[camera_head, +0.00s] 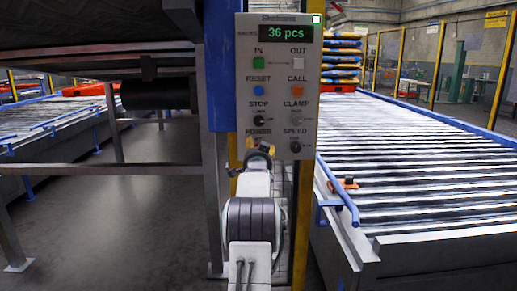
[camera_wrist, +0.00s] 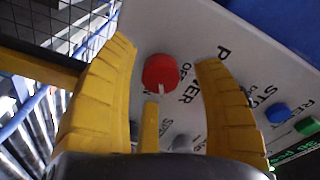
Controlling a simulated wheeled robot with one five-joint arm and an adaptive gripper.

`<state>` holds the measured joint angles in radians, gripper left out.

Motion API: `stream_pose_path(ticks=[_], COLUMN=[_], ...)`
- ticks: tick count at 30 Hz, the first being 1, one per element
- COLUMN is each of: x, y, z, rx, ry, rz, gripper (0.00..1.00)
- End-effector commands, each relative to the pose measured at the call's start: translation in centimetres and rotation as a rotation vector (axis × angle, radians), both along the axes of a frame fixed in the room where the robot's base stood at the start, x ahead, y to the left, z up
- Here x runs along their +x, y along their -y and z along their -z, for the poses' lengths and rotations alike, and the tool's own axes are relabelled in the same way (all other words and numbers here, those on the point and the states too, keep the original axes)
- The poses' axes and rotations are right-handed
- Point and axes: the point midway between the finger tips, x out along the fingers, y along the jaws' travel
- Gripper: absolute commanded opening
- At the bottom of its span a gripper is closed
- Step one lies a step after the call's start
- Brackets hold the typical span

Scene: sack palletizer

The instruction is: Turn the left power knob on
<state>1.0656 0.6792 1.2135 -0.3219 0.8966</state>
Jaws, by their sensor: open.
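The control panel (camera_head: 278,80) stands upright ahead of me with a green "36 pcs" display. Its "POWER" label is at the lower left, and my gripper (camera_head: 260,152) covers the knob under it in the head view. In the wrist view the red power knob (camera_wrist: 160,71) shows between my two open yellow fingers. My gripper (camera_wrist: 165,52) has a finger on each side of the knob, with visible gaps, and looks empty. The knob's pale pointer mark points toward the bottom of the wrist picture. Whether the fingertips reach the panel face I cannot tell.
The stop switch (camera_head: 258,121) sits just above the power knob, and the speed knob (camera_head: 296,147) is to its right. A blue reset button (camera_head: 258,91) is higher up. A roller conveyor (camera_head: 410,165) with stacked sacks (camera_head: 341,60) lies right. Grey floor (camera_head: 120,225) is open at left.

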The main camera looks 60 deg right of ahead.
Motion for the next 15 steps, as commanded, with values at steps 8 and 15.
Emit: stream_pose_path(ticks=[8, 15], x=[0.7, 0.9], y=[1.3, 1.6], z=[0.0, 0.0], rx=[0.000, 0.001], ry=[0.000, 0.000], rz=[0.000, 0.001], gripper=[0.61, 0.61])
